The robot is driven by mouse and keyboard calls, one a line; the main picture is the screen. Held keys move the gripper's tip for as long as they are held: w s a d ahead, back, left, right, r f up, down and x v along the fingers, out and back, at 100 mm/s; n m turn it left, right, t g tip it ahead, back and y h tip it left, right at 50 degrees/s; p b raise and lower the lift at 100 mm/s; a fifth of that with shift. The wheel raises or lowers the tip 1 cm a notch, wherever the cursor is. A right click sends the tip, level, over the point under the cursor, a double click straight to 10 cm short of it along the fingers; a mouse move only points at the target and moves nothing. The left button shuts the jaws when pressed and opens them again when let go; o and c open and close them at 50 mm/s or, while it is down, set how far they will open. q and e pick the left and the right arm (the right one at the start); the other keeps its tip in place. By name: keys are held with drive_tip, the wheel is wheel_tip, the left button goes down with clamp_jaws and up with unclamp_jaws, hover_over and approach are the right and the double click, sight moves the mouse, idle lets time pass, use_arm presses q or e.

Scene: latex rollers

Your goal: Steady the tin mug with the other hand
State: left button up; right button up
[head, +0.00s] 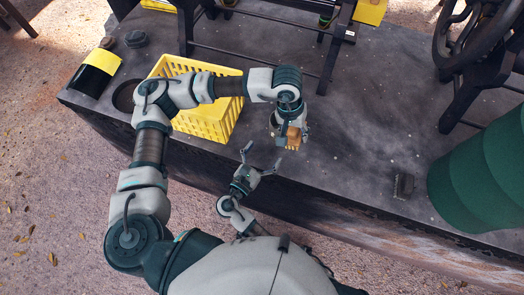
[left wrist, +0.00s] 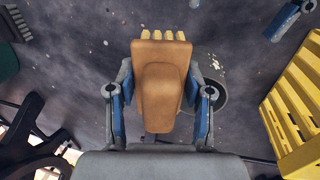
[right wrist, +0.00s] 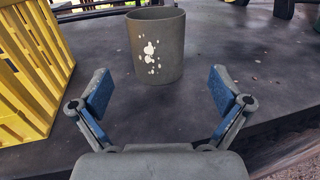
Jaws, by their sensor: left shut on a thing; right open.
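The tin mug (right wrist: 157,52) is a dull grey cup with white splashes, upright on the dark table in the right wrist view. My right gripper (right wrist: 160,88) is open and empty, its fingers apart in front of the mug and not touching it. In the head view my right gripper (head: 262,156) is near the table's front edge. My left gripper (left wrist: 160,90) is shut on a tan brush-like tool (left wrist: 162,85) with yellow tips. The mug's rim (left wrist: 219,84) shows partly behind that tool in the left wrist view. My left gripper (head: 290,128) mostly hides the mug in the head view.
A yellow crate (head: 205,122) stands left of the mug. A dark green ribbed object (head: 480,178) and a small dark brush-like block (head: 403,186) are at the right. The middle table is clear.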

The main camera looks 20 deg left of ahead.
sight(273, 132)
drive_tip(key=shift+a, duration=0.4)
drive_tip(key=shift+w, duration=0.3)
drive_tip(key=x, duration=1.1)
drive_tip(key=shift+d+f, duration=0.1)
drive_tip(key=c, duration=0.9)
drive_tip(key=shift+c, duration=0.2)
drive_tip(key=shift+c, duration=0.3)
